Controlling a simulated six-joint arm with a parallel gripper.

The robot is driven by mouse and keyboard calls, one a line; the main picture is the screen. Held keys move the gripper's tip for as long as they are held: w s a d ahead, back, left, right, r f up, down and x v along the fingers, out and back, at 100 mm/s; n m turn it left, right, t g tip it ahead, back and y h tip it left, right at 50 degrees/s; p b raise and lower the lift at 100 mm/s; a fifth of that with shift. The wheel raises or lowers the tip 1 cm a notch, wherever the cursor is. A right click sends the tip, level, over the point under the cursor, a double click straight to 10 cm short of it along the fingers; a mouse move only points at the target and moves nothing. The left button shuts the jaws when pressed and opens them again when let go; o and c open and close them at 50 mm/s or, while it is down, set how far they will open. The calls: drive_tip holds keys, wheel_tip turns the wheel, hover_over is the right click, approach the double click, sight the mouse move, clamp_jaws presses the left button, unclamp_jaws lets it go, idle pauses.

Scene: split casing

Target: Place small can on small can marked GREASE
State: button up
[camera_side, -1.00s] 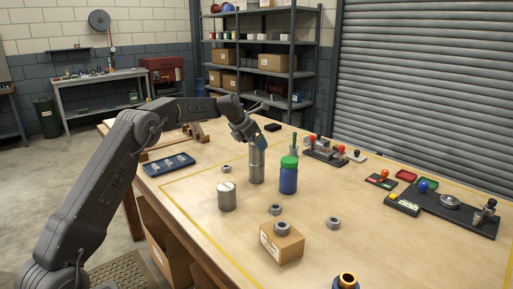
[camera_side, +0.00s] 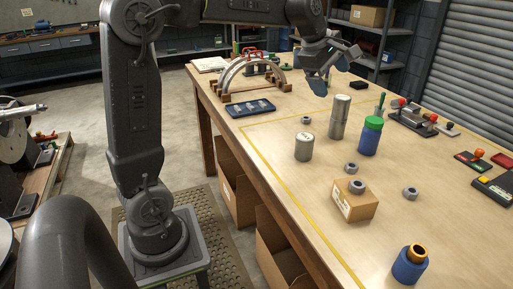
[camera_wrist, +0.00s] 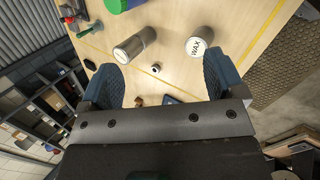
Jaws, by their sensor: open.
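Two small metal cans stand one on the other. The upper can (camera_side: 341,104) is upright on the lower can (camera_side: 337,130), and I cannot read a label on either. The stack also shows in the wrist view (camera_wrist: 135,45). Another small can (camera_side: 304,147) stands apart to its left on the table; in the wrist view its top reads WAX (camera_wrist: 200,42). My gripper (camera_side: 334,70) is open and empty, above and behind the stack in the side view. Its blue fingers spread wide in the wrist view (camera_wrist: 166,78), with no can between them.
A green-lidded blue bottle (camera_side: 370,136) stands right of the stack. A cardboard box (camera_side: 355,203) with a nut on top, loose nuts and a blue part (camera_side: 410,266) are nearer. A blue tray (camera_side: 250,108) and arched fixture (camera_side: 257,77) lie left. Bare table surrounds the WAX can.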

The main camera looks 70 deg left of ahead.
drive_tip(key=s+d+f+m, duration=0.3)
drive_tip(key=s+m, duration=0.4)
drive_tip(key=s, duration=0.1)
drive_tip(key=s+d+f+m, duration=0.2)
drive_tip(key=s+d+m, duration=0.2)
drive_tip(key=s+m, duration=0.3)
drive_tip(key=s+d+f+m, duration=0.3)
drive_tip(key=s+m, duration=0.4)
drive_tip(key=s, duration=0.3)
drive_tip(key=shift+s+d+f, duration=0.15)
drive_tip(key=shift+d+f, duration=0.2)
drive_tip(key=shift+d, duration=0.2)
